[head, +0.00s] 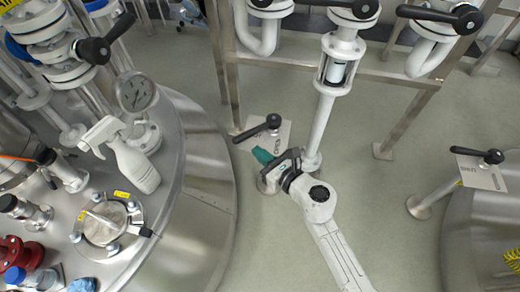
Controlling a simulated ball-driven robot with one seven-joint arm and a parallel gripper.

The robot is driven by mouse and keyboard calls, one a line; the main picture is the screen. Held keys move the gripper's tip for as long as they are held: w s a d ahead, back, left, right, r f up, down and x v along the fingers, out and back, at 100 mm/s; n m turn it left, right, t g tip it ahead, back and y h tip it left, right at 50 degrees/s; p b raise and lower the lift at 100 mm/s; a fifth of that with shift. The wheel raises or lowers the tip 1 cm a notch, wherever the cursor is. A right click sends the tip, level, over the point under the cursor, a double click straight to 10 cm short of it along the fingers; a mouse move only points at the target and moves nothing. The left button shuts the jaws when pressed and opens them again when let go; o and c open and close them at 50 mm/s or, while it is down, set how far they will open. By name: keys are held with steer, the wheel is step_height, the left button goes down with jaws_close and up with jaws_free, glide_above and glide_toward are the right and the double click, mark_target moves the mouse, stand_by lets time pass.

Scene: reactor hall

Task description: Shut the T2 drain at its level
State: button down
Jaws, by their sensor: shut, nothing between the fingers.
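My gripper (263,157), with teal fingertips, is shut and empty. It is low above the floor, just below the near black drain lever (257,129) in the picture, with a small gap seeming to lie between them. That lever has a round black knob at its right end and sits over a pale marked plate (277,133) beside the left tank (205,180). A second black lever (478,154) with a similar plate (482,173) stands by the right tank (490,225). The plate lettering is too small to read, so I cannot tell which drain is T2.
A steel frame (385,75) with white pipes and black-handled valves crosses the top. A white vertical pipe (320,125) comes down close to my gripper. A spray bottle (128,160) and a gauge (135,92) are on the left tank.

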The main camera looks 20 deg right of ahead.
steer(key=a+p+v, duration=0.1)
steer(key=v, duration=0.7)
steer(key=shift+s+d, duration=0.15)
steer(key=shift+s, duration=0.3)
stand_by(1.4)
